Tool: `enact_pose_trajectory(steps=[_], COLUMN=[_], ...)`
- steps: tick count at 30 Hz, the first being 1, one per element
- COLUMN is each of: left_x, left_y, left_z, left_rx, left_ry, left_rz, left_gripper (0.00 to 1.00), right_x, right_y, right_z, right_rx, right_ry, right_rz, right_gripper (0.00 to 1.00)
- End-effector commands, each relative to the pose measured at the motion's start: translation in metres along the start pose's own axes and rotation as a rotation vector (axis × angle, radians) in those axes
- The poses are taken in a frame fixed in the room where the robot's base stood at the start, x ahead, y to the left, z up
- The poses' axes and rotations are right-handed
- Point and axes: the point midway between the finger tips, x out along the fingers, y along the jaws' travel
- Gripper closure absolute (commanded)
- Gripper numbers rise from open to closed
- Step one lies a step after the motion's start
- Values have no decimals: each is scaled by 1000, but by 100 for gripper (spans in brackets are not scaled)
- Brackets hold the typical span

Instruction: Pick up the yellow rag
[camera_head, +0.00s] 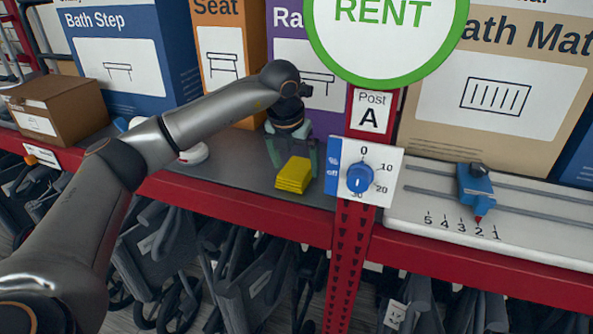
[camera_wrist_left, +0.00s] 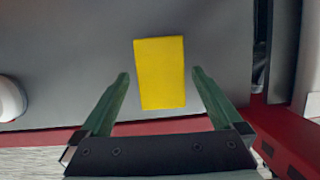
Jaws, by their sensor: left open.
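The yellow rag (camera_head: 293,175) is a folded block lying on the grey shelf, left of the red post. My left gripper (camera_head: 290,160) is just above and behind it, pointing down. In the left wrist view the rag (camera_wrist_left: 160,73) shows between and slightly beyond the two green fingertips of my left gripper (camera_wrist_left: 158,76). The fingers are open, with a gap on each side of the rag. My right gripper is not in view.
The red post (camera_head: 347,240) with a blue dial (camera_head: 360,178) stands close right of the rag. Boxes line the back, including a purple one (camera_head: 325,85) and a cardboard one (camera_head: 62,108). A slider panel (camera_head: 500,220) is at right.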

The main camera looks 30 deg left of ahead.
Motion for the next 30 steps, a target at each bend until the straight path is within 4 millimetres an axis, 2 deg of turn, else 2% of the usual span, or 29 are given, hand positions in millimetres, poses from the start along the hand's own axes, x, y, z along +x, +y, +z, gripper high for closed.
enact_pose_trajectory(steps=[3, 9, 27, 30], left_x=[7, 8, 7, 7], left_y=[0, 0, 0, 0], left_z=[0, 0, 0, 0], left_rx=[1, 1, 1, 1], left_ry=[0, -1, -1, -1], left_rz=[1, 0, 0, 0], left_gripper=[0, 0, 68, 74], right_x=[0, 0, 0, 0], right_y=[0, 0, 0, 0], right_z=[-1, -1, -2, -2], right_rx=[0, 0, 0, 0], right_ry=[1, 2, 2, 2], right_rz=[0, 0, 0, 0], right_gripper=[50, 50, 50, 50])
